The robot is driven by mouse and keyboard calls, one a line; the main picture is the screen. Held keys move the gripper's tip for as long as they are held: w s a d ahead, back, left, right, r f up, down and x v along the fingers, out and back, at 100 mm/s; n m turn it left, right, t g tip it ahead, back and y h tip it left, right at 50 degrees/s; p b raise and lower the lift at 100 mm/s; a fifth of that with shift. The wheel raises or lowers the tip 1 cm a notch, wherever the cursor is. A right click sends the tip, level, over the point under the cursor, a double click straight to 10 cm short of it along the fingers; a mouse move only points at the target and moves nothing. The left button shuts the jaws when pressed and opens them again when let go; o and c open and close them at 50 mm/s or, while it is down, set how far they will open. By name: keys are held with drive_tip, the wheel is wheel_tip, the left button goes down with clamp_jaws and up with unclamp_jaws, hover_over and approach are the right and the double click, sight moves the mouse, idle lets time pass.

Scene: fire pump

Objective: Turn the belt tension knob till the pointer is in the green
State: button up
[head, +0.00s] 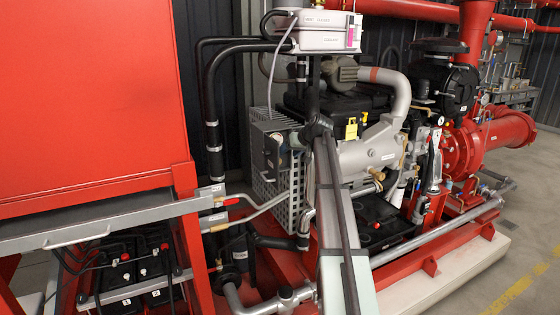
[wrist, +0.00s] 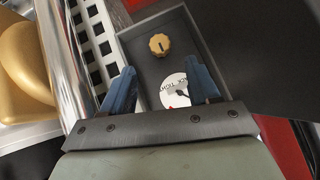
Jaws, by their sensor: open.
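The belt tension knob (wrist: 159,44) is a yellow ridged knob with a dark index mark, on the face of a grey box (wrist: 135,42). Below it in the wrist view is a round white dial (wrist: 172,88) with dark lettering, a dark pointer at its right side and a red patch at its lower edge. No green shows on it; my right finger and the gripper body cover part of the dial. My gripper (wrist: 163,68) is open and empty. Its blue fingers are spread to either side of the dial, and the knob lies beyond the fingertips, untouched.
A perforated metal guard (wrist: 94,45) stands left of the box, with a shiny pipe and a brass-coloured rounded part (wrist: 22,60) beyond. In the head view, the box (head: 268,145) sits behind my arm, by the engine and black hoses (head: 212,110). A red cabinet (head: 85,95) stands left.

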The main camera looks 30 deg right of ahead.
drive_tip(key=x, duration=0.8)
drive_tip(key=shift+f, duration=0.1)
drive_tip(key=shift+c, duration=0.2)
drive_tip(key=c, duration=1)
drive_tip(key=shift+w+d+f+m+t+y, duration=0.15)
drive_tip(key=shift+m+y, duration=0.5)
drive_tip(key=shift+y, duration=0.45)
drive_tip(key=shift+s+d+m+t+y, duration=0.15)
drive_tip(key=shift+m+y, duration=0.5)
drive_tip(key=shift+y, duration=0.45)
drive_tip(key=shift+w, duration=0.1)
drive_tip(key=o, duration=1)
drive_tip(key=shift+o, duration=0.2)
